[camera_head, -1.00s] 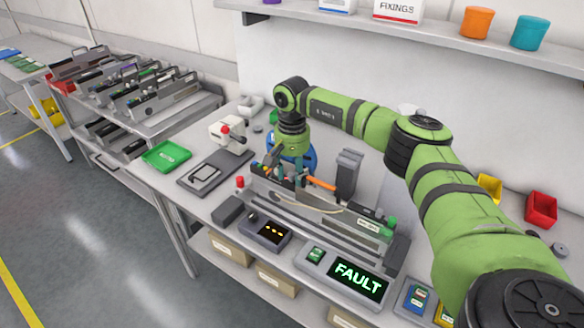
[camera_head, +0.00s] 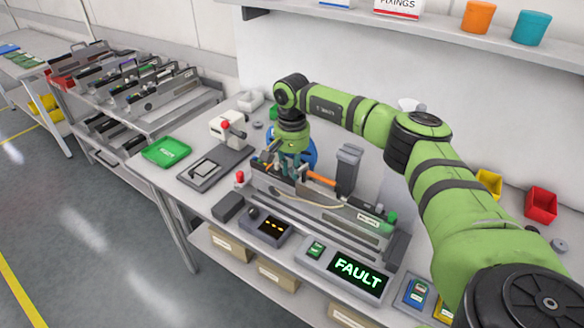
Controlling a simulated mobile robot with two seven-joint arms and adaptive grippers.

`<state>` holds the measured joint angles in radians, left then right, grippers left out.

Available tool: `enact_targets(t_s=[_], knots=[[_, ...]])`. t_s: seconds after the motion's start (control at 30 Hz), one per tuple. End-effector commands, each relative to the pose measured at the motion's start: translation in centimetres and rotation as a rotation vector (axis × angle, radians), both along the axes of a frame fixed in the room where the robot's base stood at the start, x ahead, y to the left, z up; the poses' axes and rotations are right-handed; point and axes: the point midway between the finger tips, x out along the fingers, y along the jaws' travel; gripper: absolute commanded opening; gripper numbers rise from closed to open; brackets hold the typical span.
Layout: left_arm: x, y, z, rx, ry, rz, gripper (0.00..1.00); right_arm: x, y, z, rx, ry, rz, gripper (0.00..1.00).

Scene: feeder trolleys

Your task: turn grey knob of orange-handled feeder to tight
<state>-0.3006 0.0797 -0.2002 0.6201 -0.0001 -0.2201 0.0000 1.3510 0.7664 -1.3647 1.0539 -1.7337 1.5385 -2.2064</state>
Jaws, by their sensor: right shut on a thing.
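The feeder with an orange handle (camera_head: 320,180) lies on the bench in a long grey holder (camera_head: 345,222). A pale tape curves along its side. My right gripper (camera_head: 275,168) points down at the feeder's left end, beside the orange handle. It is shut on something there. The grey knob cannot be made out; the fingers and the feeder's end hide it. My left gripper is not in view.
A display reading FAULT (camera_head: 358,274) and a small box with amber lights (camera_head: 270,226) stand in front of the feeder. A green tray (camera_head: 166,152) and a grey plate (camera_head: 208,172) lie to the left. A trolley with several feeders (camera_head: 160,95) stands beyond. A dark grey post (camera_head: 347,168) rises behind the feeder.

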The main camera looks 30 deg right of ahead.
Motion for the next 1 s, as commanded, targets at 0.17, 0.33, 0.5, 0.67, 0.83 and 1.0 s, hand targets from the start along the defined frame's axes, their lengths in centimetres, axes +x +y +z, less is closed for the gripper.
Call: enact_targets(t_s=[0.17,0.33,0.5,0.67,0.83,1.0], knots=[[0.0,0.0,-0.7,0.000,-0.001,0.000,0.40,0.0,0.0,-0.1,0.002,-0.001,-0.125,0.00],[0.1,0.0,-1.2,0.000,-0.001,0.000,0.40,0.0,0.0,-0.1,0.002,-0.001,-0.281,0.00],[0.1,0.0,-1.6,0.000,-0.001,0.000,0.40,0.0,0.0,0.0,0.001,-0.001,-0.443,0.00],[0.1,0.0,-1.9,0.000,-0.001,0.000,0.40,0.0,0.0,0.0,0.001,-0.002,-0.595,0.00],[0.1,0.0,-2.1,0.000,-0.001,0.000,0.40,0.0,0.0,0.0,0.001,-0.002,-0.756,0.00],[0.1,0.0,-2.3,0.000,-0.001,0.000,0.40,0.0,0.0,0.0,0.001,-0.002,-0.918,0.00]])
